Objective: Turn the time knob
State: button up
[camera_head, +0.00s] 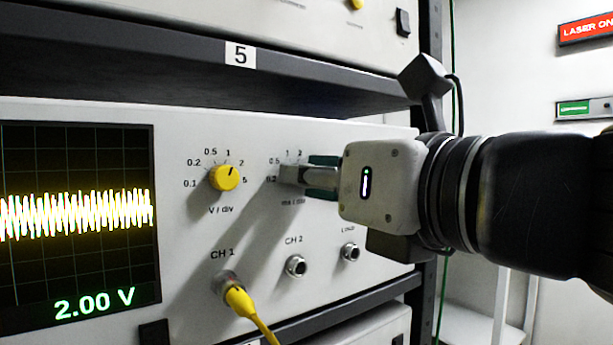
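The oscilloscope's front panel (190,235) fills the left and middle of the view. The time knob is hidden by my gripper; part of its printed scale (288,156) and the "ms / div" label show around the fingers. My gripper (292,175) reaches in from the right, with its fingertips over the middle of that scale. I cannot tell whether the fingers are closed on the knob or only around it. To the left, the yellow V/div knob (224,177) is uncovered, with its mark pointing up and slightly right.
The screen (75,215) shows a yellow trace and "2.00 V". A yellow cable (245,306) is plugged into CH 1; the CH 2 socket (296,266) and another socket (350,251) are empty. A dark shelf (150,70) runs close above. A rack post stands behind my gripper.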

grip_shut()
jog(key=shift+n+b, duration=10)
jog(key=shift+n, duration=5.8)
jog(key=o, duration=0.9)
grip_release()
